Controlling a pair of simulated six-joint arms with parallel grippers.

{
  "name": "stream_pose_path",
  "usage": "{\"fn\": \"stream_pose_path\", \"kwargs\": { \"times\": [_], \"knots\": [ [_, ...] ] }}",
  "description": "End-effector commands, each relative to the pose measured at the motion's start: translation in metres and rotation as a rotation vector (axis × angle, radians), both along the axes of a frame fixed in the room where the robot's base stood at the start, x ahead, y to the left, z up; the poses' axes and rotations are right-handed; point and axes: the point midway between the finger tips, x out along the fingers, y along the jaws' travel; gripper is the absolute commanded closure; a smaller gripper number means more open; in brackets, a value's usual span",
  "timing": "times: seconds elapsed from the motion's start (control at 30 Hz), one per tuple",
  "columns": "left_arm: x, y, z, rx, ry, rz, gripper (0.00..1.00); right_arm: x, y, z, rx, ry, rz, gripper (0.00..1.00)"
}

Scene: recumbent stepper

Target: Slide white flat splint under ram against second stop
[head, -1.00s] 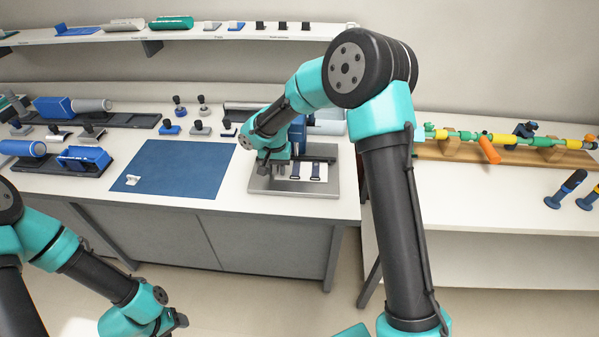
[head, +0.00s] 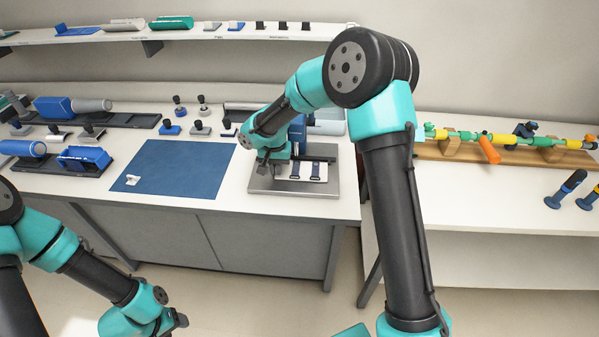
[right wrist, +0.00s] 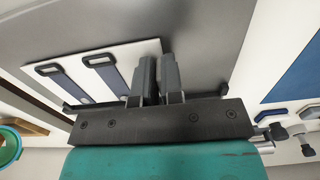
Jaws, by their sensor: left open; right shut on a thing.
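The white flat splint (head: 305,178) lies on the grey metal plate of the press, with two dark blue buckled straps across it. In the right wrist view the splint (right wrist: 116,58) fills the upper left. My right gripper (head: 268,166) is at the splint's left end in the head view, and its fingers (right wrist: 157,75) are shut on the splint's edge. The blue ram (head: 298,136) stands behind the splint, partly hidden by my right arm. I cannot make out the second stop. My left gripper (head: 182,321) is open and empty, low in front of the bench.
A blue mat (head: 180,168) with a small white piece (head: 132,180) lies left of the plate (head: 262,186). Blue and grey devices (head: 70,107) stand farther left. A second table at right holds a wooden rack (head: 500,152) of coloured parts. The mat is mostly clear.

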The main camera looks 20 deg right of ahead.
Motion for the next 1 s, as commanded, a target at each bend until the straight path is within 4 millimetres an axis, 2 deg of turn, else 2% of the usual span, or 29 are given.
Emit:
{"fn": "stream_pose_path", "kwargs": {
  "times": [1.0],
  "knots": [
    [0.0000,0.0000,0.0000,0.000,0.000,0.000,0.45,0.0065,0.0046,-0.0008,-0.004,0.002,-0.001,1.00]
  ]
}}
